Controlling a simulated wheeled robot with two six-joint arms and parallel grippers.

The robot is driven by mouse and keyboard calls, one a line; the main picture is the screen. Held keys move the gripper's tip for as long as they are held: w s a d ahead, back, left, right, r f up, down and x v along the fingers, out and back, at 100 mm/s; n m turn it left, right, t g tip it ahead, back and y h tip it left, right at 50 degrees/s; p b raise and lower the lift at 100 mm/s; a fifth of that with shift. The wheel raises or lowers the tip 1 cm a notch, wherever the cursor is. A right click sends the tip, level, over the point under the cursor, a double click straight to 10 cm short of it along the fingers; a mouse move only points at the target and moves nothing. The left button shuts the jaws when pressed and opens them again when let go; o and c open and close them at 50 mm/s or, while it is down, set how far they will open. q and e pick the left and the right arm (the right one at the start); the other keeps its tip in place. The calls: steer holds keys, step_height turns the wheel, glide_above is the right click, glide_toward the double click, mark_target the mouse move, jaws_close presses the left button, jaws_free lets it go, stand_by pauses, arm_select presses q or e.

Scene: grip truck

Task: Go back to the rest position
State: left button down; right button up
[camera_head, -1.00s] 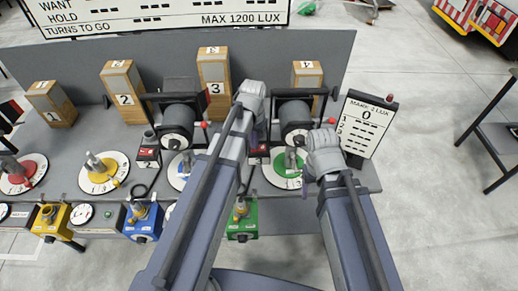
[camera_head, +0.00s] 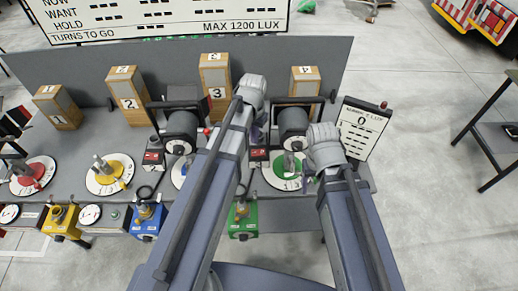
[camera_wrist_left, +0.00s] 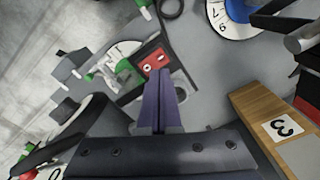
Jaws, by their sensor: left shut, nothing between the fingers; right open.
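My left gripper (camera_head: 257,133) reaches over the grey bench (camera_head: 90,148), between two black lamp-like units, right of wooden block 3 (camera_head: 216,78). Its purple fingers (camera_wrist_left: 160,100) are shut with nothing between them in the left wrist view. There they point towards a small red-topped box (camera_wrist_left: 152,62); whether they touch it I cannot tell. My right gripper (camera_head: 307,168) is over the right end of the bench, beside the green dial (camera_head: 284,183). It is open; its fingers are mostly hidden by its own wrist.
Wooden blocks 1 (camera_head: 58,110), 2 (camera_head: 128,98) and 4 (camera_head: 304,82) stand at the bench's back. A meter panel (camera_head: 360,130) stands close right of my right gripper. Coloured dials and boxes line the front. Open floor (camera_head: 430,190) lies right, before a dark table (camera_head: 497,135).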

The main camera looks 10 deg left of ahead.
arm_select(q)
steer(key=shift+r, duration=0.5)
steer(key=s+d+f+m+y+b, duration=0.1)
steer(key=s+d+f+b, duration=0.9)
steer(key=s+f+b, duration=0.4)
steer(key=shift+s+d+f, duration=0.15)
steer(key=shift+d+f, duration=0.1)
steer(key=shift+f, duration=0.05)
